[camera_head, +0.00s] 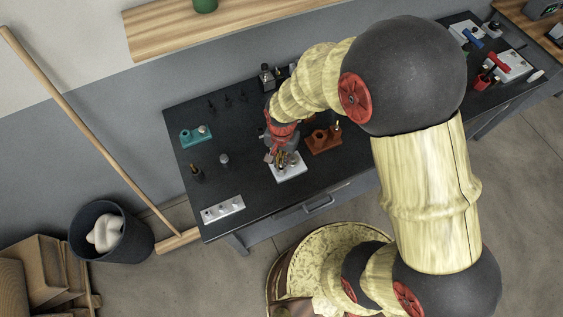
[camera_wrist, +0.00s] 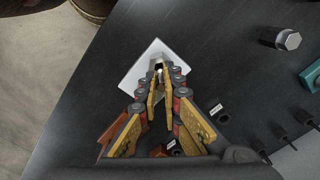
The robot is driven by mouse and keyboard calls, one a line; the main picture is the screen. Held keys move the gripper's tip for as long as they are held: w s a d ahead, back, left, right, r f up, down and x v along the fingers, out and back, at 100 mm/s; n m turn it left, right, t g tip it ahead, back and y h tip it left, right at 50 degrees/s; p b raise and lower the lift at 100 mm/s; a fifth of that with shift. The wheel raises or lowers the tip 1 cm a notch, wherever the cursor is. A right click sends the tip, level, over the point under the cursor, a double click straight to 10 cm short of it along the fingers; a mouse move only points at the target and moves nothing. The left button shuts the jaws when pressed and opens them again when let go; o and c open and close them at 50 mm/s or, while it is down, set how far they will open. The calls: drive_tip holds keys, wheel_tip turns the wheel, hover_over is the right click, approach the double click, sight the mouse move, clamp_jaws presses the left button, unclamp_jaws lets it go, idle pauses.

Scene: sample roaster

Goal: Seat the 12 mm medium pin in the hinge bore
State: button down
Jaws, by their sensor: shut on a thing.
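My gripper (camera_head: 280,156) is over a white plate (camera_head: 289,173) on the dark bench. In the wrist view its fingertips (camera_wrist: 160,76) are close together above the same white plate (camera_wrist: 136,76). A small pale and dark piece (camera_wrist: 158,67) shows at the fingertips. It appears to be the held pin, but its size and most of its length are hidden. The hinge bore cannot be made out behind the fingers, so I cannot tell whether the pin is in it, touching it or above it.
An orange-brown block (camera_head: 326,142) stands close right of the gripper. A teal block (camera_head: 193,138), a grey cylinder (camera_head: 224,159), a dark cylinder (camera_head: 197,174) and a silver strip (camera_head: 222,208) are to the left. Several dark pegs (camera_head: 228,98) stand behind. Bare bench (camera_head: 250,185) lies front left.

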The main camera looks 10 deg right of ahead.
drive_tip(key=shift+f, duration=1)
drive_tip(key=shift+f, duration=0.2)
drive_tip(key=c, duration=2)
unclamp_jaws()
drive_tip(key=shift+r, duration=0.15)
drive_tip(key=s+d+r+n+t, duration=0.1)
drive_tip(key=d+r, duration=0.1)
drive_tip(key=r, duration=0.7)
drive_tip(key=s+d+r+n+t+p, duration=0.1)
drive_tip(key=d+r, duration=0.1)
drive_tip(key=r, duration=0.7)
drive_tip(key=s+d+r+n+t, duration=0.1)
drive_tip(key=s+d+r, duration=0.15)
drive_tip(key=r, duration=0.75)
drive_tip(key=s+d+r+n+t, duration=0.1)
drive_tip(key=s+r, duration=0.1)
drive_tip(key=s+d+r+n, duration=0.1)
drive_tip(key=s+d+r, duration=0.1)
drive_tip(key=s+r, duration=0.1)
drive_tip(key=s+d+r+n+t, duration=0.1)
drive_tip(key=s+d+r, duration=0.1)
drive_tip(key=r, duration=0.1)
drive_tip(key=shift+s+d+t, duration=0.2)
drive_tip(key=shift+s+t, duration=0.1)
drive_tip(key=shift+s, duration=0.1)
